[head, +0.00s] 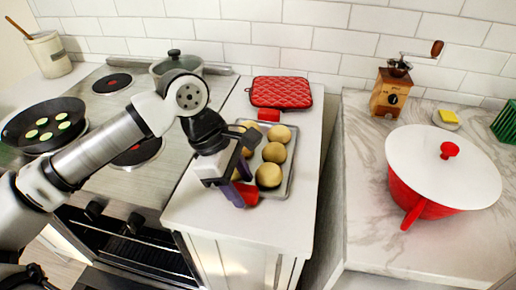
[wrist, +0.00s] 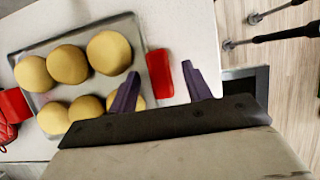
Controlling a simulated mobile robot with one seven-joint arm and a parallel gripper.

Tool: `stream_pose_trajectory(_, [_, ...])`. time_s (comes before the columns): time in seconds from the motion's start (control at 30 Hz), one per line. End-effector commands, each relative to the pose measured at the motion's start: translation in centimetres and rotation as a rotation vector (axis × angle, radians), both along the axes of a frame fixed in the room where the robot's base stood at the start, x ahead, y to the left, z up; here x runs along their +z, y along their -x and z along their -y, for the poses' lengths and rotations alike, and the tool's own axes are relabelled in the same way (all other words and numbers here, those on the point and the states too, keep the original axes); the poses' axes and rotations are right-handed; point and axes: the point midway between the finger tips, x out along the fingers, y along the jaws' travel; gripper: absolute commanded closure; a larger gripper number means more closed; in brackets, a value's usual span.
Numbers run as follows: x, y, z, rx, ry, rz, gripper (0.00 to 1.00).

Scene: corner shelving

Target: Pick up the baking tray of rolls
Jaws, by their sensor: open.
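The baking tray (head: 292,158) is grey metal with several round tan rolls (head: 269,175) and a red handle at each end. It lies on the white counter left of the gap. The far handle (head: 269,115) is by the wall side. The near handle (head: 248,193) is at my gripper (head: 241,190). In the wrist view the near handle (wrist: 159,73) appears between the two purple fingers of my gripper (wrist: 160,70), which are open and apart. I cannot tell whether the fingers are at the handle's height. My gripper hides part of the tray and some rolls.
A red quilted pot holder (head: 281,92) lies behind the tray. Left is the stove with a lidded pot (head: 176,66) and a frying pan (head: 44,125). Across a gap, the marble counter (head: 375,230) holds a red pot (head: 425,190) and a grinder (head: 391,95).

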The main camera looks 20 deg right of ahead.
Motion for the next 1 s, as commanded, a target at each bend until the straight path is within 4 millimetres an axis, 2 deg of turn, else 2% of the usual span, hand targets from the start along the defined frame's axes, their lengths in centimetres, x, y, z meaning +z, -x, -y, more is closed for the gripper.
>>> stream_pose_trajectory(0.17, [-0.01,-0.01,0.0,0.0,0.0,0.0,0.52])
stream_pose_trajectory(0.53, [0.04,-0.03,0.0,0.0,0.0,0.0,1.0])
stream_pose_trajectory(1.0, [0.56,-0.11,0.03,0.001,0.002,0.003,1.0])
